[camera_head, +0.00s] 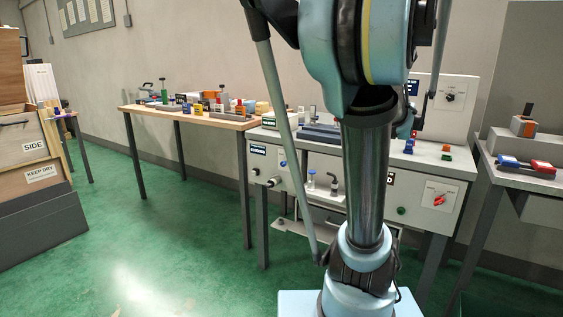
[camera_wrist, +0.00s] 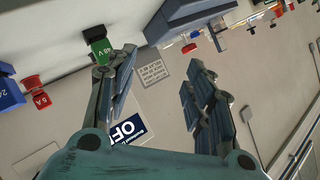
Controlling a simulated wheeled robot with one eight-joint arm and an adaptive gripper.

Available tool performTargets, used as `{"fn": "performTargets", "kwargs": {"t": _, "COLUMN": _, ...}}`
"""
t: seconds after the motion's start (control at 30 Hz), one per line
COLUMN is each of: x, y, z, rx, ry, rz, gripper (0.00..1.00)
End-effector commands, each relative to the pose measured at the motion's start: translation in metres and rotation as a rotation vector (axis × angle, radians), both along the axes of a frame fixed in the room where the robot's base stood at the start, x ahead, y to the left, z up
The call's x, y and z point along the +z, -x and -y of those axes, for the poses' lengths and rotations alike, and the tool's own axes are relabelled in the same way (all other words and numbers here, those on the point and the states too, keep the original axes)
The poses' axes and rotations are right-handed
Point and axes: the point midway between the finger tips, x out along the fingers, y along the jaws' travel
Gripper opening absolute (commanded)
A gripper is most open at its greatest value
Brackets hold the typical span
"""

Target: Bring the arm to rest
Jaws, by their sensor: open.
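My gripper (camera_wrist: 160,84) shows in the wrist view with its two fingers spread apart and nothing between them. A green block marked 48 V (camera_wrist: 100,50) sits close by the left fingertip; whether they touch I cannot tell. Behind the fingers is the pale machine front with a dark OFF label (camera_wrist: 128,127), partly covered by the left finger. In the head view my arm stands in the middle, in front of the grey machine bench (camera_head: 455,190). My gripper cannot be made out there.
A red block marked 5 A (camera_wrist: 36,92) and a blue block (camera_wrist: 8,92) are at the left of the wrist view. A wooden table (camera_head: 140,109) holds several small items. A grey table (camera_head: 517,178) stands right, wooden crates (camera_head: 28,150) left. Green floor lies open between.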

Motion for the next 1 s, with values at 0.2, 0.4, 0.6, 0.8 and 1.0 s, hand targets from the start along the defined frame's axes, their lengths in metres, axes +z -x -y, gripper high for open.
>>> {"fn": "performTargets", "kwargs": {"t": 0.2, "x": -0.07, "y": 0.068, "z": -0.097, "rx": 0.231, "ry": 0.099, "rz": -0.232, "gripper": 0.48}}
{"fn": "performTargets", "kwargs": {"t": 0.4, "x": -0.14, "y": 0.152, "z": -0.146, "rx": 0.394, "ry": 0.223, "rz": -0.475, "gripper": 0.48}}
{"fn": "performTargets", "kwargs": {"t": 0.6, "x": -0.202, "y": 0.239, "z": -0.155, "rx": 0.489, "ry": 0.373, "rz": -0.713, "gripper": 0.48}}
{"fn": "performTargets", "kwargs": {"t": 0.8, "x": -0.236, "y": 0.295, "z": -0.14, "rx": 0.509, "ry": 0.496, "rz": -0.874, "gripper": 0.48}}
{"fn": "performTargets", "kwargs": {"t": 1.0, "x": -0.246, "y": 0.311, "z": -0.133, "rx": 0.507, "ry": 0.536, "rz": -0.924, "gripper": 0.48}}
